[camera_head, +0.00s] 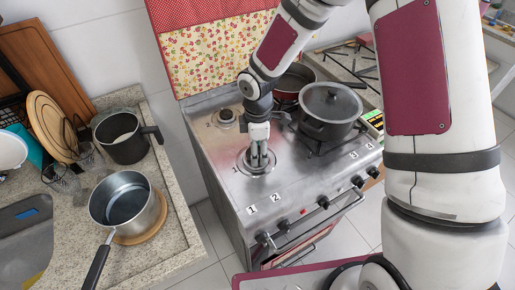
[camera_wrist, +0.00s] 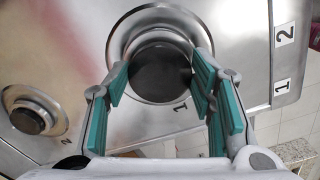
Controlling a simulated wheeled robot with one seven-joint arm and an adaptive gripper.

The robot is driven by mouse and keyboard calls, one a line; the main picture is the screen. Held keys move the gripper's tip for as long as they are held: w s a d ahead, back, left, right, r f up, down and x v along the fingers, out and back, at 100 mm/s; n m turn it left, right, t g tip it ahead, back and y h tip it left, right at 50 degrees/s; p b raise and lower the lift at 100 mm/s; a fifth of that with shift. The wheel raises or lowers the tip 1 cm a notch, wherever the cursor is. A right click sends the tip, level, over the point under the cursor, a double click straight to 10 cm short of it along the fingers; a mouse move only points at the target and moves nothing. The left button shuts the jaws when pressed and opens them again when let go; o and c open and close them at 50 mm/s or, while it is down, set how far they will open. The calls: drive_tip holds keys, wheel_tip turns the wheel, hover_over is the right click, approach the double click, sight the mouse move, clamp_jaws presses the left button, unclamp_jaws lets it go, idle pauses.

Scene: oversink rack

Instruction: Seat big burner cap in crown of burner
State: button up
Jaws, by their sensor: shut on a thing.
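My gripper (camera_head: 258,165) points down over the front-left burner of the steel stove. In the wrist view its two teal-padded fingers (camera_wrist: 160,80) are shut on the big burner cap (camera_wrist: 160,72), a dark round disc, one finger at each side. The cap lies over the burner (camera_wrist: 124,36), whose wide silver ring shows around and beyond it. In the head view the burner's ring (camera_head: 242,166) shows around my fingertips, and the cap is mostly hidden. I cannot tell whether the cap rests in the crown or is slightly above it.
A smaller capped burner (camera_head: 226,118) is behind, on the stove top (camera_head: 215,150). A lidded grey pot (camera_head: 331,105) and a red pan (camera_head: 296,80) stand to the right. Knobs (camera_head: 323,202) line the front. A counter with pots (camera_head: 124,199) is at left.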

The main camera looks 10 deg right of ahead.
drive_tip(key=shift+f, duration=0.2)
idle(0.4)
idle(0.3)
drive_tip(key=o, duration=1.7)
drive_tip(key=shift+o, duration=0.2)
drive_tip(key=shift+r+p, duration=1.45)
drive_tip(key=shift+r, duration=2)
